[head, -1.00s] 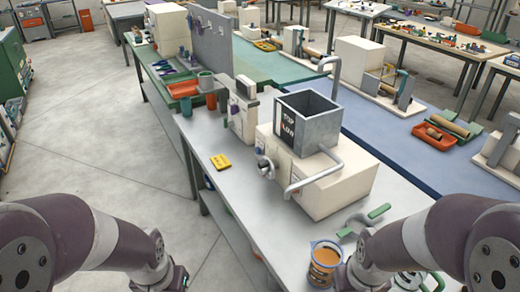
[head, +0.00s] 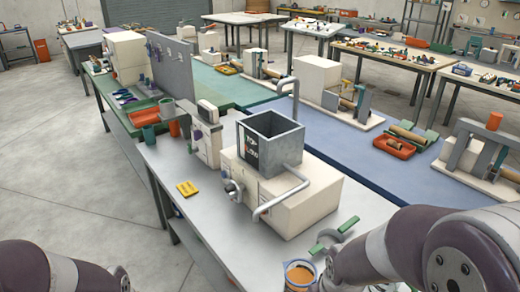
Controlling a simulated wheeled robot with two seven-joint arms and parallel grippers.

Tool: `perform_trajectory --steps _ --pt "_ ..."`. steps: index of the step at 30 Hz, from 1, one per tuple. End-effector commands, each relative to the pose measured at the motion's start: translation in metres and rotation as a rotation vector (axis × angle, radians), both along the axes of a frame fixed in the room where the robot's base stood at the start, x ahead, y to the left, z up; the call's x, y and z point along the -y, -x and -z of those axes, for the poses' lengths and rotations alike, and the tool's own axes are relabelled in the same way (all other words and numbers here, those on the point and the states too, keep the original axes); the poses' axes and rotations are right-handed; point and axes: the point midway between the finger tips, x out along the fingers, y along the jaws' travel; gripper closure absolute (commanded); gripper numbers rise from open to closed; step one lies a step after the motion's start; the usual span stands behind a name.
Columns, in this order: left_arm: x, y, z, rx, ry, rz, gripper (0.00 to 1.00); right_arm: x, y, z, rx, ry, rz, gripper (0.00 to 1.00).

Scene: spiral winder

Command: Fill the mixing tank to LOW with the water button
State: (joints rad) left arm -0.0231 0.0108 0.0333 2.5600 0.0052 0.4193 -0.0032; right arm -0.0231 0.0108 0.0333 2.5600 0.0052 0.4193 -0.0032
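The mixing tank (head: 285,150) is an open grey metal box on a cream machine body (head: 305,205) on the near bench. Its front bears a dark label panel (head: 250,145) with white lettering; I cannot see any liquid inside. I cannot make out which part is the water button. My two arms come in at the lower left and lower right corners, away from the tank. Both grippers lie outside the picture.
A jug of orange liquid (head: 299,275) stands at the bench's front edge, beside my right arm. A green-ended clamp (head: 337,234) lies behind it. A yellow card (head: 187,188) lies left of the machine, with bare bench top (head: 205,225) in front.

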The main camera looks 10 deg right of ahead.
Motion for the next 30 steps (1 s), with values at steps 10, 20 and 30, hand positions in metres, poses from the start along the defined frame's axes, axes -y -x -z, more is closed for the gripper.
perform_trajectory --steps 10,20,30 --pt "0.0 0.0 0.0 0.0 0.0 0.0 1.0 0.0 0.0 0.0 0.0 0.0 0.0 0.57" --pt "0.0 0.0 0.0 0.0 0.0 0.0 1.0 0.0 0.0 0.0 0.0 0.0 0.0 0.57" --pt "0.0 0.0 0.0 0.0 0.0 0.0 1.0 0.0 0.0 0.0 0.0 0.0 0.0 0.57"
